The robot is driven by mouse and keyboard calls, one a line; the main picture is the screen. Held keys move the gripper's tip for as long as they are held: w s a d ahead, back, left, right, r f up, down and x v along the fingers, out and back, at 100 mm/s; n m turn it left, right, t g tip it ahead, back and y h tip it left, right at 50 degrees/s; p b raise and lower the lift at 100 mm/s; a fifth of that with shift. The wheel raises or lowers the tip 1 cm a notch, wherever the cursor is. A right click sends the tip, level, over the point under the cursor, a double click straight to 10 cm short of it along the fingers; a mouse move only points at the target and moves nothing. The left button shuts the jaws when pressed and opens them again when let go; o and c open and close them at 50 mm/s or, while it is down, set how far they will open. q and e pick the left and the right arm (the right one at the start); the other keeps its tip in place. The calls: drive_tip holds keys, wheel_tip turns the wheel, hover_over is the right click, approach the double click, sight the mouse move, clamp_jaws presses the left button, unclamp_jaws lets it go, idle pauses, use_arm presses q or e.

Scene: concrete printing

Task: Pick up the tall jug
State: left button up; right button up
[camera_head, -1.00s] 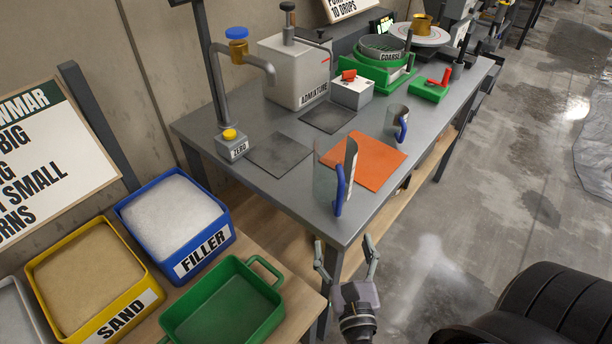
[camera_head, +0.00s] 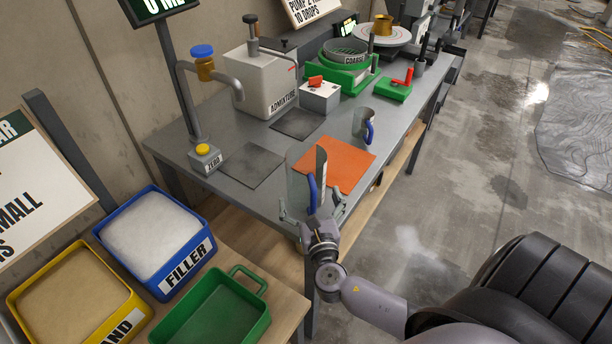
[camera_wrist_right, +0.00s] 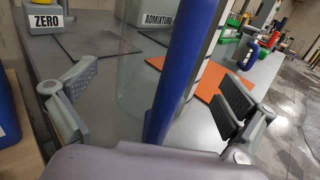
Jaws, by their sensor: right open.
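The tall jug (camera_head: 302,187) stands upright near the front end of the grey table. It is clear with a grey strip and a blue handle (camera_head: 312,194) that faces me. My right gripper (camera_head: 312,212) is at the table's front edge, right at the jug, its lower part hidden by the wrist. In the right wrist view the gripper (camera_wrist_right: 160,110) is open, one finger on either side of the blue handle (camera_wrist_right: 178,75), with gaps on both sides. The left gripper is not in view.
An orange mat (camera_head: 345,163) lies beside the jug. A smaller jug with a blue handle (camera_head: 364,125) stands behind. A dark pad (camera_head: 252,165) and the ZERO button box (camera_head: 205,158) are to the left. A green tray (camera_head: 215,312) sits lower left.

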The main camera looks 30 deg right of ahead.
drive_tip(key=shift+x, duration=1.35)
drive_tip(key=shift+c, duration=0.5)
drive_tip(key=c, duration=1.1)
drive_tip(key=shift+r, duration=0.1)
drive_tip(key=shift+c, duration=0.2)
drive_tip(key=shift+r, duration=0.1)
